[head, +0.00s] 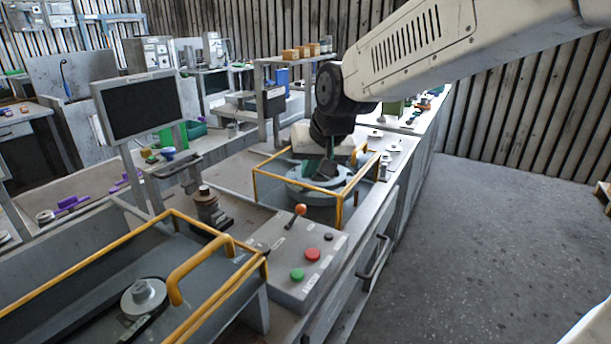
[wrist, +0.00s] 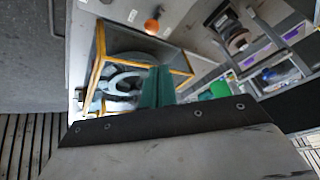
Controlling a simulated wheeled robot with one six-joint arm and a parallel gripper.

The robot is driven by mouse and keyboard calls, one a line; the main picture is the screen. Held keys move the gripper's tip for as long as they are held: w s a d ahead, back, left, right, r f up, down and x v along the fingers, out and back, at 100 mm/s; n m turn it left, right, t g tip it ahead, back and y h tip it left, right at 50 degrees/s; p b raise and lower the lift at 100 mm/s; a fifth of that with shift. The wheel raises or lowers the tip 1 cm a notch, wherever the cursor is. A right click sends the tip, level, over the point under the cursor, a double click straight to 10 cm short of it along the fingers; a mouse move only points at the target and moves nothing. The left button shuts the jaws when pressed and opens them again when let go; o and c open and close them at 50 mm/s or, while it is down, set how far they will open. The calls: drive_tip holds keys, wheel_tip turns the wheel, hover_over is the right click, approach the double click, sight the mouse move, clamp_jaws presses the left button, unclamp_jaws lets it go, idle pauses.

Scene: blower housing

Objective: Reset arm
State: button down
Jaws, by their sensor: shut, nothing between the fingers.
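My arm reaches in from the upper right of the head view. My gripper (head: 327,170) points down over the yellow-framed enclosure (head: 258,187), above a round grey-green housing (head: 312,197). In the wrist view my gripper (wrist: 157,88) shows as green fingers close together, shut and empty. The yellow frame (wrist: 98,50) and the pale ring-shaped part (wrist: 125,80) lie beyond the fingers there. The arm and gripper hide part of the housing, and I cannot tell the exact gap between them.
A control box (head: 300,265) with red and green buttons and an orange-knobbed lever (head: 299,210) stands in front of the enclosure. A second yellow-railed station (head: 200,255) is at lower left. A monitor (head: 138,103) stands behind. The floor (head: 500,215) at right is clear.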

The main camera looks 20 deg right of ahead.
idle(0.3)
drive_tip(key=s+d+g, duration=0.2)
drive_tip(key=s+d, duration=0.2)
drive_tip(key=s, duration=1)
drive_tip(key=s+d+f+g+h, duration=0.1)
drive_tip(key=s+d, duration=0.3)
drive_tip(key=s, duration=1)
drive_tip(key=shift+s+d+f+n+g+h, duration=0.3)
drive_tip(key=shift+s+d+g, duration=0.1)
drive_tip(key=shift+g, duration=0.4)
